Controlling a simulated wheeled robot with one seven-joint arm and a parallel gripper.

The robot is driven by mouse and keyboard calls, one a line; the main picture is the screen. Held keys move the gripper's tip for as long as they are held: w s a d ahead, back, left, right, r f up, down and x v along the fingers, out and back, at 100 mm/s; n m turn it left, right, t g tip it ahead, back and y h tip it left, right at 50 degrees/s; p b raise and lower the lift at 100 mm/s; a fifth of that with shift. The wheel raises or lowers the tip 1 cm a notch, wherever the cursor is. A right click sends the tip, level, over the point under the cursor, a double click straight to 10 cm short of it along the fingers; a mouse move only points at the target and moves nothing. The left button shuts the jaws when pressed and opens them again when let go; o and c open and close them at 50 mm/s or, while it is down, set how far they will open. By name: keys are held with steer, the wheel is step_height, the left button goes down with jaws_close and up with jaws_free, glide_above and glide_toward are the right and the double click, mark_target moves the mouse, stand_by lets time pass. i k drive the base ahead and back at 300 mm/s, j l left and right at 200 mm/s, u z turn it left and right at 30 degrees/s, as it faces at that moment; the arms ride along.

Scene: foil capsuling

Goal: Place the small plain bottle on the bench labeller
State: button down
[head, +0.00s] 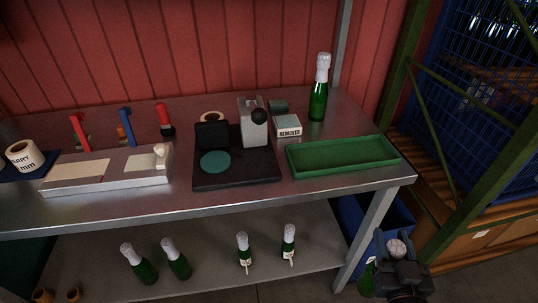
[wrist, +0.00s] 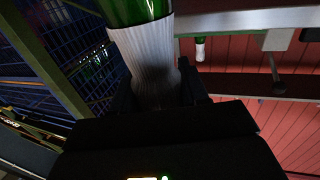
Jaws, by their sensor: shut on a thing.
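The small plain bottle has green glass and a white foil neck, with its foil top (head: 397,247) showing at the lower right of the head view. My gripper (head: 398,270) is shut on its neck, in front of the bench's right end and below the top. In the wrist view the foil neck (wrist: 148,50) sits between the fingers of my gripper (wrist: 155,88), and green glass shows above. Most of the body is hidden or cut off. A dark-based machine with a teal disc and grey post, apparently the bench labeller (head: 235,178), stands mid-bench, apart from my gripper. Its disc is empty.
A green tray (head: 342,170) lies empty between the machine and the bench's right edge. Behind stand a REMOVER box (head: 288,126) and a large bottle (head: 318,100). A grey slab (head: 108,180) lies left. Several bottles stand on the lower shelf (head: 210,270). A green rack post (head: 470,225) rises right.

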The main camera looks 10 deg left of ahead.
mark_target(215, 160)
steer(key=k+j+u, duration=0.2)
steer(key=j, duration=0.45)
steer(key=j+u, duration=0.25)
steer(key=j, duration=0.35)
